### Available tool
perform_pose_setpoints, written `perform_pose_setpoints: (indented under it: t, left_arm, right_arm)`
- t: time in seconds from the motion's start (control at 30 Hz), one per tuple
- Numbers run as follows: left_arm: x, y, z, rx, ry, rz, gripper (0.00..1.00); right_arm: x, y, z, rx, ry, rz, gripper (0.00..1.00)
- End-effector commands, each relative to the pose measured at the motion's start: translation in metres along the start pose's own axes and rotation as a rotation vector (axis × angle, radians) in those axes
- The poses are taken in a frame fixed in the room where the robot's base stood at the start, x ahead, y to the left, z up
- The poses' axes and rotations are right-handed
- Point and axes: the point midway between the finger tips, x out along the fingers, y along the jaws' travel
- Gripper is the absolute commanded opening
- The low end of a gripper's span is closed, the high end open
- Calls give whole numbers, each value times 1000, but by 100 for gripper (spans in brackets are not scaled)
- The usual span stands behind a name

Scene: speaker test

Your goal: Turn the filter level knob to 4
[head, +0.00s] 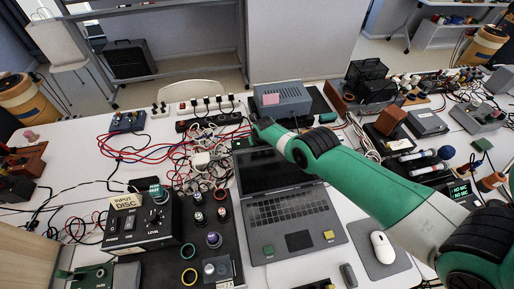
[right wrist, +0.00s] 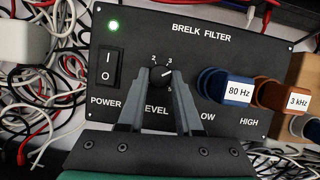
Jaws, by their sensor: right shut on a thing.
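The black panel of the BRELK FILTER box (right wrist: 255,47) fills the right wrist view. Its black level knob (right wrist: 160,73) sits at the middle, with a white mark pointing right and slightly up. The numerals 2 and 3 show above the knob and a 5 to its lower right; I cannot read a 4. My right gripper (right wrist: 161,80) is shut on the knob, one grey finger on each side. In the head view my green right arm reaches in from the right, and its gripper end (head: 262,128) is behind the laptop.
The panel has a power switch (right wrist: 110,69), a lit green lamp (right wrist: 113,25), and plugs marked 80 Hz (right wrist: 226,89) and 3 kHz (right wrist: 283,97). Tangled cables (head: 205,155) lie left of the gripper. An open laptop (head: 300,214) stands under my arm.

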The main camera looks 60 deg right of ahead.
Motion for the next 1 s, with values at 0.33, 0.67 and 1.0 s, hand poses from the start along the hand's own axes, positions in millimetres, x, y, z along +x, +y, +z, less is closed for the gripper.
perform_pose_setpoints:
  t: [0.33, 0.67, 1.0]
  left_arm:
    - [-16, 0, 15, 0, 0, 0, 64]
    - [-32, 0, 29, 0, 0, 0, 64]
    - [-34, 0, 31, 0, 0, 0, 64]
  right_arm:
    - [4, 3, -1, 221, -1, -92, 0]
    - [3, 4, -2, 373, -1, -154, 0]
    - [0, 3, -1, 408, -1, -167, 0]
